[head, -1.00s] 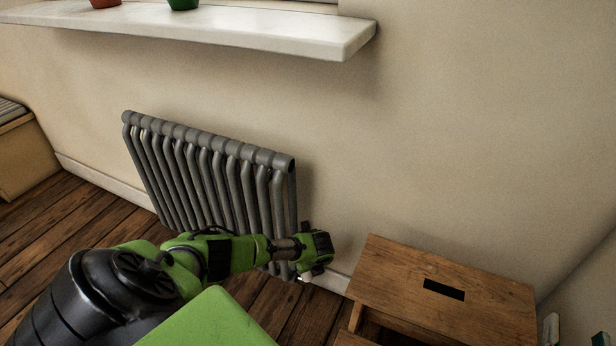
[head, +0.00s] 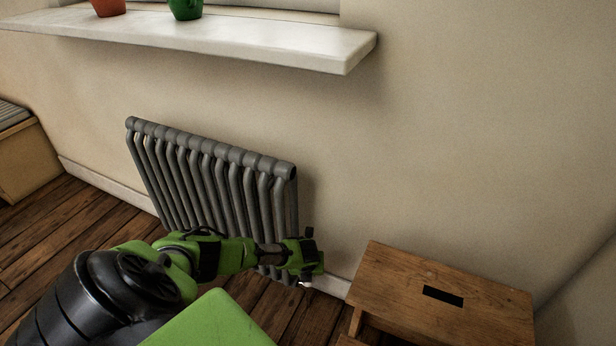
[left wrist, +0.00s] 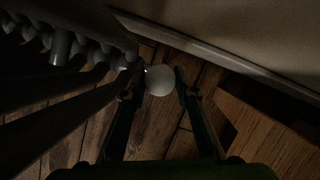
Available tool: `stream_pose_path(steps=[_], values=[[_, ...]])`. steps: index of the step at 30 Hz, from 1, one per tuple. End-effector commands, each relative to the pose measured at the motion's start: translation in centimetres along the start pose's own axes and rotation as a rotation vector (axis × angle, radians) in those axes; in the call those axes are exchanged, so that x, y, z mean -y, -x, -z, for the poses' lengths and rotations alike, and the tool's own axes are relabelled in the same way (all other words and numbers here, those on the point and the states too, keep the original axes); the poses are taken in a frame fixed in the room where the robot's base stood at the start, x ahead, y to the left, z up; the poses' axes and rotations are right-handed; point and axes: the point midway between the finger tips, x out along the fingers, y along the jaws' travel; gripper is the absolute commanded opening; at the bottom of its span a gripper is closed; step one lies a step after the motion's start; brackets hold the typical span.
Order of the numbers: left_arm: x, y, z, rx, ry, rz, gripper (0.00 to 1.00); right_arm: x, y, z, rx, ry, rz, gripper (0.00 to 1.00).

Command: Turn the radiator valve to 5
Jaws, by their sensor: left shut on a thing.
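The grey ribbed radiator (head: 225,185) stands against the wall in the head view, and its dark ribs (left wrist: 62,50) fill the upper left of the left wrist view. The valve is a pale round knob (left wrist: 160,81) at the radiator's lower right end. My left gripper (left wrist: 157,88) is shut on the knob, with one finger on each side of it. In the head view my left gripper (head: 305,258) hides most of the valve. No numbers on the knob can be read. My right gripper is in neither view.
A wooden step stool (head: 440,295) with a dark slot stands close to the right of my left gripper. A white windowsill (head: 200,40) with a red pot (head: 108,7) and a green pot (head: 186,9) juts out above the radiator. A wooden box (head: 25,155) is at far left.

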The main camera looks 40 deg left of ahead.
Motion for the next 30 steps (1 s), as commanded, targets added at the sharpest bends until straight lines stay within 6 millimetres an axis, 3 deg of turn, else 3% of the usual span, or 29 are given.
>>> stream_pose_path(steps=[5,6,8,20,30], values=[[0.0,0.0,0.2,-0.003,0.0,-0.001,0.06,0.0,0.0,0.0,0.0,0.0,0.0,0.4],[0.0,0.0,0.2,-0.003,0.0,-0.001,0.3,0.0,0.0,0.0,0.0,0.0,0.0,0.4],[0.0,0.0,0.2,-0.003,0.0,-0.001,0.45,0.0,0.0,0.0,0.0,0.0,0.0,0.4],[-0.1,0.3,0.0,0.0,0.0,-0.002,0.45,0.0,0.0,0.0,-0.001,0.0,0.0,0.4],[-0.1,3.5,0.0,0.0,-0.001,0.0,0.45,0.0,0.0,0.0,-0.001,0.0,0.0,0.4]])
